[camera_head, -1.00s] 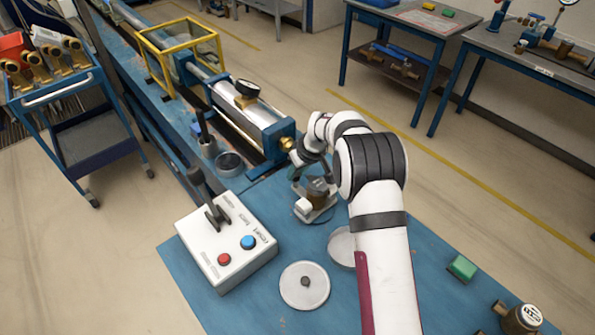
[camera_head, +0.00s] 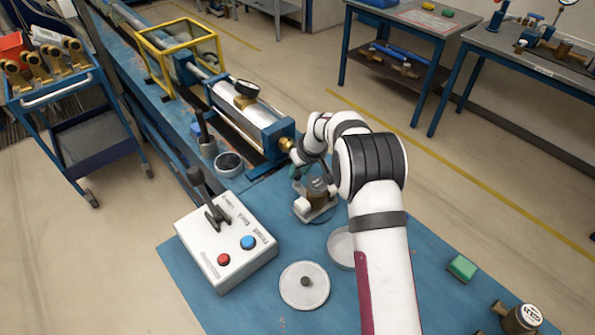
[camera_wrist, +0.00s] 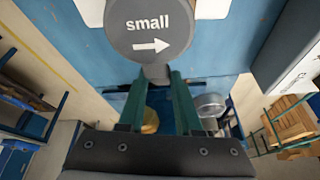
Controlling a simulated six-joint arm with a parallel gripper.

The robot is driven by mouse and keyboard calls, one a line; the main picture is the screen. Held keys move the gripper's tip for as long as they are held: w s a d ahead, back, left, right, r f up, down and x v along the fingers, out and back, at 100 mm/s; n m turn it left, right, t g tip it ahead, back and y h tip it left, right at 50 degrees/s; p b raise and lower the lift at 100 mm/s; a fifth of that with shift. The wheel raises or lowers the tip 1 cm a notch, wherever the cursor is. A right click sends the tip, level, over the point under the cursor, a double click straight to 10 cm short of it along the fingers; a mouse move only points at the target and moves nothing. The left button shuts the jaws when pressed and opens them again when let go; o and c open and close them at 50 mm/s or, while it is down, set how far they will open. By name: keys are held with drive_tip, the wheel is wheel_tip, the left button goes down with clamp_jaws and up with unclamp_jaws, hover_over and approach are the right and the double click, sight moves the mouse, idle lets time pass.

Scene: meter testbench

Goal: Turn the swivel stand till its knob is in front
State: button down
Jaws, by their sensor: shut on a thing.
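The swivel stand (camera_head: 318,208) is a low pale-grey base with a dark upright body on it, on the blue bench in front of the brass cylinder end, partly hidden by my arm. In the wrist view a round grey top (camera_wrist: 150,30) marked "small" carries a white arrow pointing right. A short grey knob (camera_wrist: 157,73) sticks out from its near edge. The green fingers of my gripper (camera_wrist: 157,78) are shut around this knob, one on each side. In the head view my gripper (camera_head: 298,172) is at the stand's far left side, mostly hidden by the wrist.
A control box (camera_head: 225,240) with a lever and red and blue buttons stands left of the stand. A round lidded disc (camera_head: 304,287), a shallow dish (camera_head: 341,246), a green block (camera_head: 461,267) and a brass meter (camera_head: 520,318) sit on the bench. The cylinder (camera_head: 262,125) is close behind my gripper.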

drive_tip(key=shift+w+d+m+t+h, duration=0.15)
drive_tip(key=shift+w+d+m+h, duration=0.2)
drive_tip(key=shift+m, duration=0.35)
drive_tip(key=shift+w+d+m+t+h, duration=0.1)
drive_tip(key=shift+w+d+m+h, duration=0.1)
drive_tip(key=shift+d+m, duration=0.4)
drive_tip(key=shift+w+d+m+t+h, duration=0.2)
drive_tip(key=shift+d+m+h, duration=0.1)
drive_tip(key=shift+m, duration=0.5)
drive_tip(key=shift+w+d+m+h, duration=0.1)
drive_tip(key=shift+d+m+h, duration=0.3)
drive_tip(key=shift+d+m, duration=0.5)
drive_tip(key=shift+w+d+m+h, duration=0.1)
drive_tip(key=shift+d+m+h, duration=0.3)
drive_tip(key=shift+m, duration=0.9)
drive_tip(key=shift+s+d+m+g+h, duration=0.15)
drive_tip(key=shift+d+m+h, duration=0.3)
drive_tip(key=shift+d+m, duration=0.45)
drive_tip(key=shift+s+d+m+g+h, duration=0.15)
drive_tip(key=shift+d+m+h, duration=0.35)
drive_tip(key=shift+m, duration=0.7)
drive_tip(key=shift+s+d+m+g+h, duration=0.25)
drive_tip(key=shift+s+d+m, duration=0.25)
drive_tip(key=shift+m, duration=0.5)
drive_tip(key=shift+s+d+m+g+h, duration=0.25)
drive_tip(key=shift+d+m, duration=0.4)
drive_tip(key=shift+m, duration=0.35)
drive_tip(key=shift+s+d+m, duration=0.15)
drive_tip(key=shift+m, duration=0.15)
